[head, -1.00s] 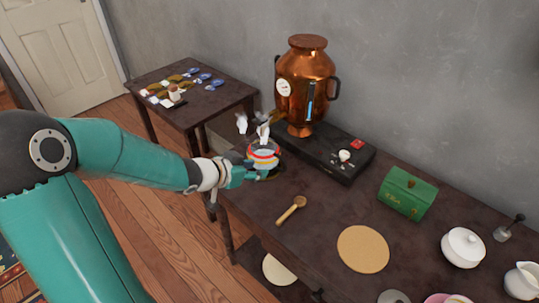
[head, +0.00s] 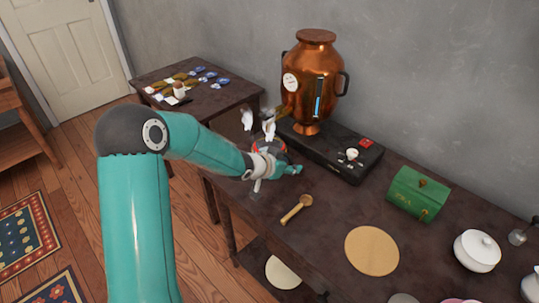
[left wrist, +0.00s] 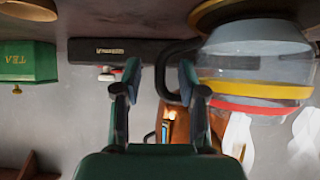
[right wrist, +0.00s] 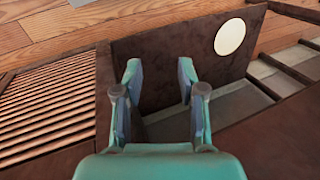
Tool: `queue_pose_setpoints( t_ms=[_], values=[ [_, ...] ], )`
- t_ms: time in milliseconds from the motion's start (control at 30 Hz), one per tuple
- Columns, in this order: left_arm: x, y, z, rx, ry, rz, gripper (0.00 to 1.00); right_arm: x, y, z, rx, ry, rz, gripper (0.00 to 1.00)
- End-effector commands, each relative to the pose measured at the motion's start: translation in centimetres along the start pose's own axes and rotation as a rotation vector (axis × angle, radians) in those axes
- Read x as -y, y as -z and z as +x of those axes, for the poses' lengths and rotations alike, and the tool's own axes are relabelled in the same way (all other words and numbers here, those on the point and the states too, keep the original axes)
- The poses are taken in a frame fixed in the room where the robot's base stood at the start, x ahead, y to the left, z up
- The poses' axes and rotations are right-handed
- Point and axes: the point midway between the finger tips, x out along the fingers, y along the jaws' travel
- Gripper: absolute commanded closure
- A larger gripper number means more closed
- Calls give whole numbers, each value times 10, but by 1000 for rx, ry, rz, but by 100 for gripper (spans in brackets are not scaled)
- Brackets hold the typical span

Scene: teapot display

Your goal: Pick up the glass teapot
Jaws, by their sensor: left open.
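The glass teapot (left wrist: 255,65) has yellow and red bands and a black handle (left wrist: 165,62). It shows upside down at the upper right of the left wrist view. In the head view the teapot (head: 279,146) stands near the table's left end, mostly hidden by my left gripper (head: 280,170). In the left wrist view that gripper (left wrist: 160,85) is open. The handle's curve shows between its fingers, near the right one; I cannot tell whether they touch. My right gripper (right wrist: 160,85) is open and empty, away from the teapot.
A copper samovar (head: 312,85) stands behind the teapot with a black box (head: 340,158) beside it. A wooden spoon (head: 297,208), a round tan mat (head: 371,251), a green tea box (head: 418,192) and a white sugar bowl (head: 476,250) stand to the right. White wisps (head: 269,130) show above the teapot.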

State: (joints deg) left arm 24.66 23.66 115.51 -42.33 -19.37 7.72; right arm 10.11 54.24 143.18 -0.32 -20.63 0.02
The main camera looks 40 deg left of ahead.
Motion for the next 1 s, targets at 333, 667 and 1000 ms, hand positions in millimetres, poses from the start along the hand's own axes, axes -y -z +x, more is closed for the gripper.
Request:
queue_pose_setpoints(
  t_ms=[333,667,1000],
  values=[
    [0,0,15,0,0,1,59,0,0,1,0,0,0,60],
    [0,0,15,0,0,1,100,0,0,1,0,0,0,60],
    [0,2,15,-4,1,3,100,0,0,1,0,0,0,60]
  ],
)
